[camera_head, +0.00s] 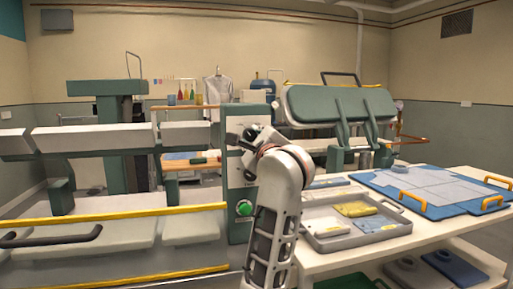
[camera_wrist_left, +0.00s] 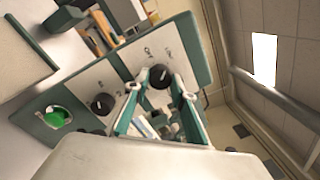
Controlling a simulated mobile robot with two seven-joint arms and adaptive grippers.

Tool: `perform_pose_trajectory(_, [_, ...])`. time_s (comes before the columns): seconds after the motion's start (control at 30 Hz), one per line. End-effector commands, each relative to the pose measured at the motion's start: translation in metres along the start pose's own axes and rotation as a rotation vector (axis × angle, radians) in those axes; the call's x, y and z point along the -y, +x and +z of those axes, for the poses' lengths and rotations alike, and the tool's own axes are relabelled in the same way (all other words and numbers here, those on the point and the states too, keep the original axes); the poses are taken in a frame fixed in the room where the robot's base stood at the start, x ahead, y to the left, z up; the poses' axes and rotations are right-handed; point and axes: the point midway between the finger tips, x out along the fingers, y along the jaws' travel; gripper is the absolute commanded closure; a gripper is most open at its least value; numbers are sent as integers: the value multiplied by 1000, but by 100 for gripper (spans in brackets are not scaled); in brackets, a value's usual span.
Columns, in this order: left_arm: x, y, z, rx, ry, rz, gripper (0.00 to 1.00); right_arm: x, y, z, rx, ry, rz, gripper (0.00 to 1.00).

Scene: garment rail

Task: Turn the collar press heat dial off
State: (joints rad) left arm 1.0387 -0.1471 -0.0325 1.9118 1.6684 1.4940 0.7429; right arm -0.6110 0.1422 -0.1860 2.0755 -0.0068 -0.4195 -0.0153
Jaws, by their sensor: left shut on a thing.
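The control box (camera_head: 231,190) stands between the collar press and the table, with a white front panel. My left gripper (camera_head: 245,137) is at the upper part of this panel and hides the dial there in the head view. In the left wrist view a round black dial (camera_wrist_left: 160,74) sits between the tips of my left gripper (camera_wrist_left: 162,84), which is shut on it. Small lettering is printed around this dial; the pointer's setting cannot be read. My right gripper is in neither view.
A second black dial (camera_wrist_left: 102,103) and a green button (camera_wrist_left: 57,117) are lower on the panel. Yellow bars (camera_head: 120,215) cross the press at left. At right a table holds a grey tray (camera_head: 345,241) and a blue board (camera_head: 440,209).

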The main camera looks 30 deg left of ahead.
Motion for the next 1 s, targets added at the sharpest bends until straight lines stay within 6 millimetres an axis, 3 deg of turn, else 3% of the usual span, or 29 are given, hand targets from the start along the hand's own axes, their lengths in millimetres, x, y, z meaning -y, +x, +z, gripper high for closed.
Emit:
perform_pose_trajectory(0.07, [-6,1,-9,-1,-69,8,97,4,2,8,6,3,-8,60])
perform_pose_trajectory(0.6, [-4,2,-8,32,-567,18,97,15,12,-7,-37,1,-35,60])
perform_pose_trajectory(1.0, [-2,1,-5,48,-809,22,97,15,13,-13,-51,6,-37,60])
